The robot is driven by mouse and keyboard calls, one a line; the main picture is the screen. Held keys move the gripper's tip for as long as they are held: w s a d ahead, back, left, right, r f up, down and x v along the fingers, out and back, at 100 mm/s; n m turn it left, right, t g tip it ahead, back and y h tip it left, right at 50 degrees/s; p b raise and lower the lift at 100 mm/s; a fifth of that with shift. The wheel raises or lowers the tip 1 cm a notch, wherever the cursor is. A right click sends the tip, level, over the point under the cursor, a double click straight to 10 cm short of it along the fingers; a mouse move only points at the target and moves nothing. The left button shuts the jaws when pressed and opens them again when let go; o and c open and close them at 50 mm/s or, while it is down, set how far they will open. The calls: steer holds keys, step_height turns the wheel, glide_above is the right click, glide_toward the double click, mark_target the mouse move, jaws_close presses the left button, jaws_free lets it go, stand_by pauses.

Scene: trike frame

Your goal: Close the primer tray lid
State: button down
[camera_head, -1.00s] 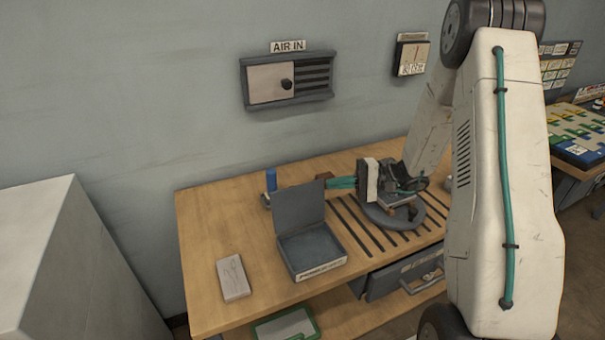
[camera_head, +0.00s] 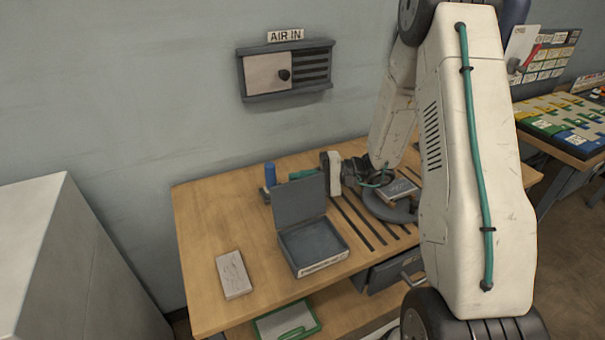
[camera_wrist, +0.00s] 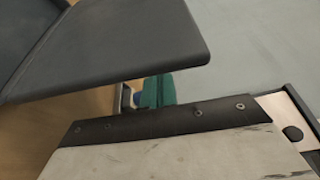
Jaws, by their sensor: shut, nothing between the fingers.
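The primer tray (camera_head: 313,243) is a shallow dark grey box with a pale label on its front, standing on the wooden bench. Its lid (camera_head: 300,203) stands open, roughly upright at the rear edge. In the wrist view the lid (camera_wrist: 110,48) is a large dark slab at upper left. My gripper (camera_head: 302,175) has teal fingers pointing left, close behind the lid's upper edge, which partly hides them. The fingers look shut and empty. In the wrist view the teal fingers (camera_wrist: 158,91) show just beyond the lid's edge; I cannot tell whether they touch it.
A blue cylinder (camera_head: 270,175) stands behind the tray, left of my fingers. A pale flat box (camera_head: 234,274) lies left of the tray. Dark slots (camera_head: 358,222) and a round fixture (camera_head: 392,205) are to the right.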

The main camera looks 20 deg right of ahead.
steer(key=shift+s+a+r, duration=0.1)
steer(key=shift+s+a, duration=0.05)
steer(key=shift+s, duration=0.55)
